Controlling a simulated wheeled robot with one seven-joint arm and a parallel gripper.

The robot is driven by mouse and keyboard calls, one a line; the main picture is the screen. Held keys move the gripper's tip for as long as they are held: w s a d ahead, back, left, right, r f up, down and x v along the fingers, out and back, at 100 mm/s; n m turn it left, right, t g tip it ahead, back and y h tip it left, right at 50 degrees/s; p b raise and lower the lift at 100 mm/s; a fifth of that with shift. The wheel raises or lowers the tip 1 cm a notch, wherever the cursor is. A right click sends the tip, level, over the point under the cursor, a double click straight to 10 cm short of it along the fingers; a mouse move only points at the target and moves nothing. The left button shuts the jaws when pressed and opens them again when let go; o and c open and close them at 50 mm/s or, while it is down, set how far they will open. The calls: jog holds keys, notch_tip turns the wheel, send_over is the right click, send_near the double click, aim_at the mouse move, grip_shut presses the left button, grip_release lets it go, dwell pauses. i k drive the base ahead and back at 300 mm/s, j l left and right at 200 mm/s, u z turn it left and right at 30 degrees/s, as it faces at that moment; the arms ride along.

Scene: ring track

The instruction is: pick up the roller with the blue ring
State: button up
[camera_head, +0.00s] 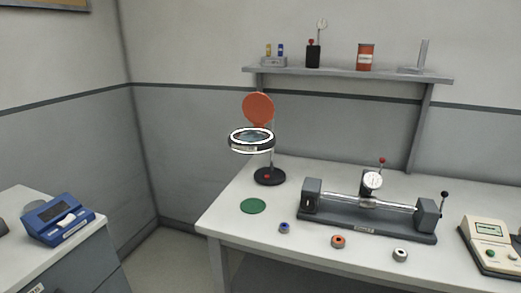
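The roller with the blue ring (284,228) is a small short cylinder on the light workbench (228,218), near its front edge. It is the leftmost of three small rollers in a row. A roller with an orange-red ring (338,241) lies to its right, and a roller with a pale ring (400,254) lies further right. The three are apart from each other, and nothing covers the blue-ringed one. My gripper is not in view.
A green disc (253,206) lies left of the blue-ringed roller. A magnifier lamp (270,177) and a dial-gauge bench fixture (368,222) stand behind. A beige device (490,245) is at right. A separate cabinet with a blue device (58,219) is at left, with floor between.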

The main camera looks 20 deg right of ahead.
aim_at(284, 227)
jog(key=i+l, duration=0.1)
jog(key=l, duration=0.7)
jog(key=i+l, duration=0.15)
jog(key=l, duration=0.25)
jog(key=l+u, duration=0.15)
jog(key=u, duration=0.3)
jog(key=l+u, duration=0.15)
jog(key=u, duration=0.3)
jog(key=l+u, duration=0.2)
jog(key=u, duration=0.25)
jog(key=i+l+u, duration=0.3)
jog(key=i+l, duration=0.1)
